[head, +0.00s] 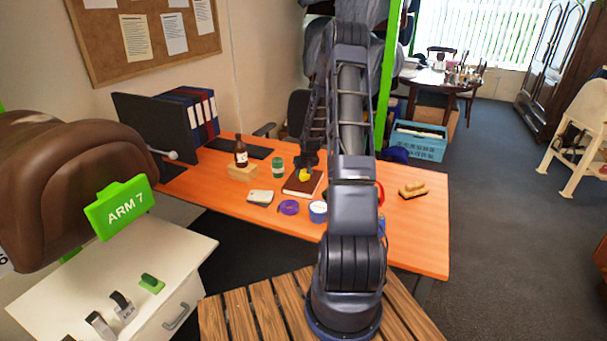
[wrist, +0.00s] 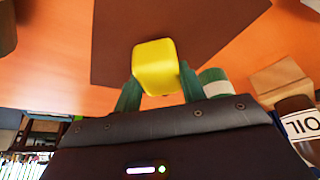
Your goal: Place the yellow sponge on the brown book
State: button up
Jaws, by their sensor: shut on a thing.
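The yellow sponge (wrist: 156,68) is between the two green fingers of my gripper (wrist: 153,88), which is shut on it. In the head view the yellow sponge (head: 305,174) shows over the brown book (head: 297,188), below my gripper (head: 306,165). The brown book (wrist: 115,45) lies flat on the orange table and fills the upper middle of the wrist view. The sponge overlaps the book in both views. I cannot tell whether the sponge touches the cover or is held just above it.
A brown brush (head: 413,190) lies to the right.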

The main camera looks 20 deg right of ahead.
jog(key=shift+f, duration=0.25)
jog(key=shift+f, duration=0.1)
jog(key=o, duration=1)
jog(key=shift+c, duration=0.2)
